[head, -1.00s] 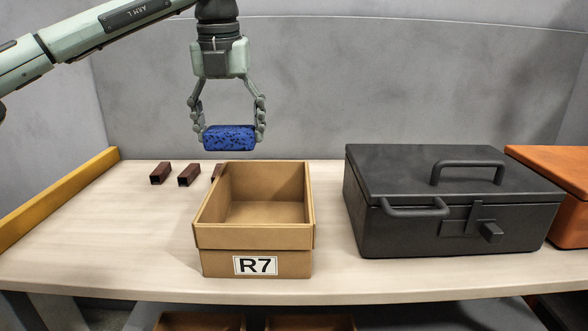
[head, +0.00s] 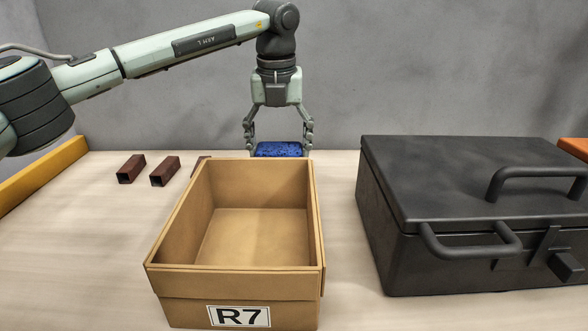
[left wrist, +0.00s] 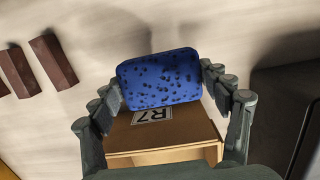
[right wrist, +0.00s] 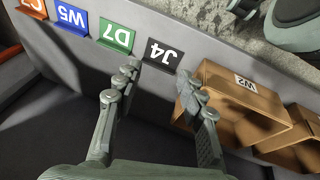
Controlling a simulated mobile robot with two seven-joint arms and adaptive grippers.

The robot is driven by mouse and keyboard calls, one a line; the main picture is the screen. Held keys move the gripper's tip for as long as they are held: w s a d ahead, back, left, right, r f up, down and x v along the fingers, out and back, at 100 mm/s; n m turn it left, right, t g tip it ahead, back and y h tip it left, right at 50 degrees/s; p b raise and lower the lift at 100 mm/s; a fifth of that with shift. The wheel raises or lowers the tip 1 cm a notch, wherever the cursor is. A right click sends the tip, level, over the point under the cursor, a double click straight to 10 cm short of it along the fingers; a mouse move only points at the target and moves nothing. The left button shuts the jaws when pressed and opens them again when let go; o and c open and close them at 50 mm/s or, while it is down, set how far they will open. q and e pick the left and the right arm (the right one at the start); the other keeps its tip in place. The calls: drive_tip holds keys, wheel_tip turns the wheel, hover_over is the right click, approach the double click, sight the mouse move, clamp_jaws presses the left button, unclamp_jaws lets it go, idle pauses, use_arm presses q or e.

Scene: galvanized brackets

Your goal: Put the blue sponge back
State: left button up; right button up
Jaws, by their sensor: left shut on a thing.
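The blue sponge (head: 280,150) with dark speckles is in my left gripper (head: 280,143), just behind the far edge of the cardboard box labelled R7 (head: 236,285) in the head view. The far rim hides the sponge's lower part. In the left wrist view, the sponge (left wrist: 160,79) is pinched at its two ends between the fingers. The R7 box (left wrist: 185,130) shows partly behind it, with a label on that side too. I cannot tell how high the sponge is above the table. My right gripper (right wrist: 160,78) is open, with nothing between its fingers.
The R7 box looks empty inside. A closed black case (head: 420,180) stands to its right, an orange case (head: 573,148) beyond. Several brown tubes (head: 131,168) lie left of the box. The right wrist view shows label tags (right wrist: 163,54) and cardboard boxes (right wrist: 240,105).

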sight(294, 145)
use_arm(q)
drive_tip(key=d, duration=0.1)
drive_tip(key=d+f, duration=0.1)
drive_tip(key=d, duration=0.1)
drive_tip(key=shift+w+f, duration=0.35)
wheel_tip(294, 145, down, 4)
drive_tip(key=shift+r, duration=0.1)
drive_tip(key=shift+f, duration=0.2)
use_arm(e)
drive_tip(key=shift+x, duration=0.95)
use_arm(q)
drive_tip(key=shift+f, duration=0.1)
use_arm(e)
drive_tip(key=shift+s+a, duration=0.15)
drive_tip(key=shift+a, duration=0.05)
use_arm(q)
drive_tip(key=o, duration=1.1)
drive_tip(key=shift+c, duration=0.2)
drive_tip(key=shift+o, duration=0.2)
use_arm(e)
drive_tip(key=shift+r, duration=0.45)
